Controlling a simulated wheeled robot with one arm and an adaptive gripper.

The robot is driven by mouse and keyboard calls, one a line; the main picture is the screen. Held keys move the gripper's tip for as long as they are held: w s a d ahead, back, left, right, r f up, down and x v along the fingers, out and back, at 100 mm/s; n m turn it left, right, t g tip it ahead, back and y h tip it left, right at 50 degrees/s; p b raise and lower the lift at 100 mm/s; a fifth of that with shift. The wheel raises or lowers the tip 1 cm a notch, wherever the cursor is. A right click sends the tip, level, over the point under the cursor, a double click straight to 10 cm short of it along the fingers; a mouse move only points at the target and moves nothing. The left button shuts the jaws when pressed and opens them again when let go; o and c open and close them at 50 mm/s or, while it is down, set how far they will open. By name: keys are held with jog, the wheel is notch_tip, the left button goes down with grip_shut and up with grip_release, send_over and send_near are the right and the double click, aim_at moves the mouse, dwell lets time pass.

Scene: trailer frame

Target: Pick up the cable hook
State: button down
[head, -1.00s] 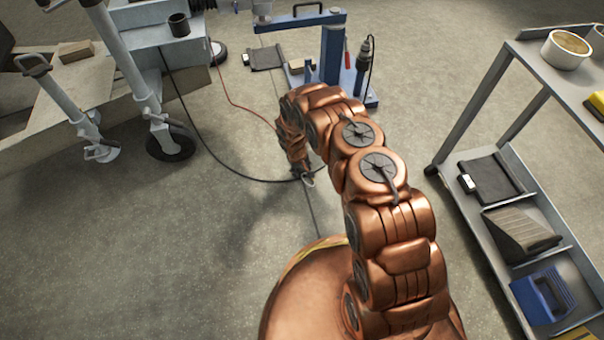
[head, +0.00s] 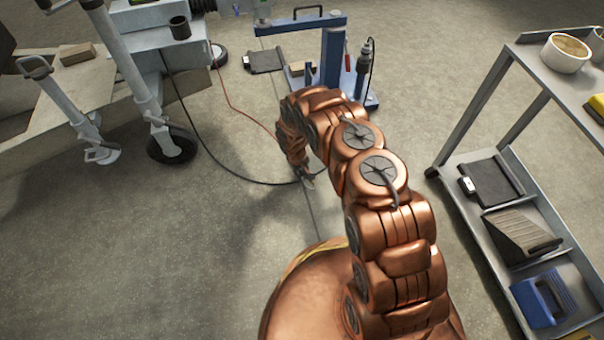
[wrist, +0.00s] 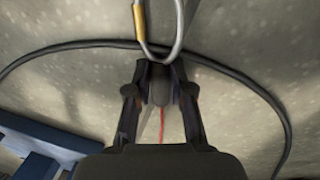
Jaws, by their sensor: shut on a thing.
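The cable hook (wrist: 178,38) is a bent silver metal loop with a brass-coloured sleeve on its left side. It shows at the top middle of the wrist view, its narrow lower end at my fingertips. My gripper (wrist: 159,70) is shut on it; a dark piece sits between the fingers, and the exact contact is hard to make out. In the head view my gripper (head: 305,177) points down low over the floor, and only a small grey bit of the hook shows there. A black cable (wrist: 85,44) curves across the floor behind the fingers.
A grey trailer frame with a jack wheel (head: 170,146) stands at left. A blue stand (head: 331,62) is beyond my arm. A red cord (head: 240,106) lies on the floor. The floor at left front is clear.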

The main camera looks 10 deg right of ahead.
aim_at(303, 173)
notch_tip(303, 173, up, 4)
jog(key=shift+s+r+p, duration=0.1)
jog(key=shift+s+p, duration=0.05)
jog(key=shift+p, duration=0.95)
jog(key=s, duration=1.1)
jog(key=shift+d+r, duration=0.1)
jog(key=shift+r, duration=0.05)
jog(key=shift+s+r, duration=0.2)
jog(key=shift+s, duration=2.15)
jog(key=shift+w+r, duration=0.1)
